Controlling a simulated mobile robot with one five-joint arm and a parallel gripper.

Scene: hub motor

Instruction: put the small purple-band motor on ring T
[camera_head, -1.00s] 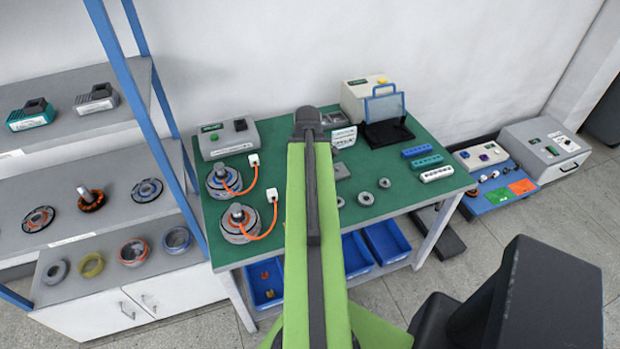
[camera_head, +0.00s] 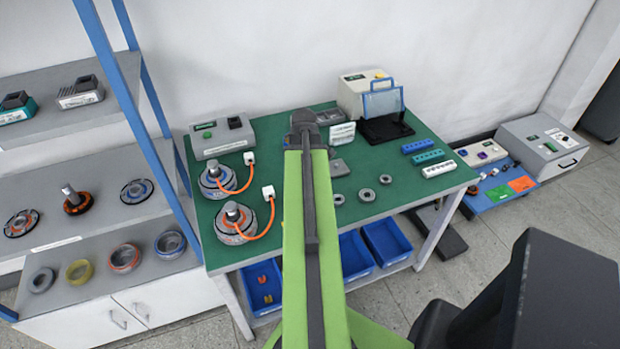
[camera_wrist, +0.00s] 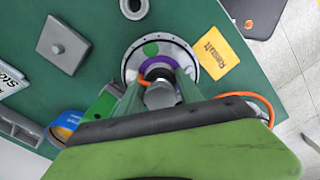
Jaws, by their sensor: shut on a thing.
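In the wrist view my gripper (camera_wrist: 160,88) is shut on a grey shaft at the picture's middle. The shaft belongs to the small purple-band motor (camera_wrist: 135,66), a round silver body with a purple band and a green dot near its rim. My fingers hide part of it. I cannot tell whether it touches the green table. In the head view my own arm hides gripper and motor. Small grey rings lie on the table, one (camera_head: 367,195) right of my arm. No letter T is readable, so I cannot tell which thing is ring T.
Two larger motors with orange cables (camera_head: 235,222) stand at the table's left. A yellow card (camera_wrist: 213,55) lies beside the held motor in the wrist view. A shelf (camera_head: 90,235) stands left. Coloured blocks (camera_head: 428,157) sit right; table space in front of them is clear.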

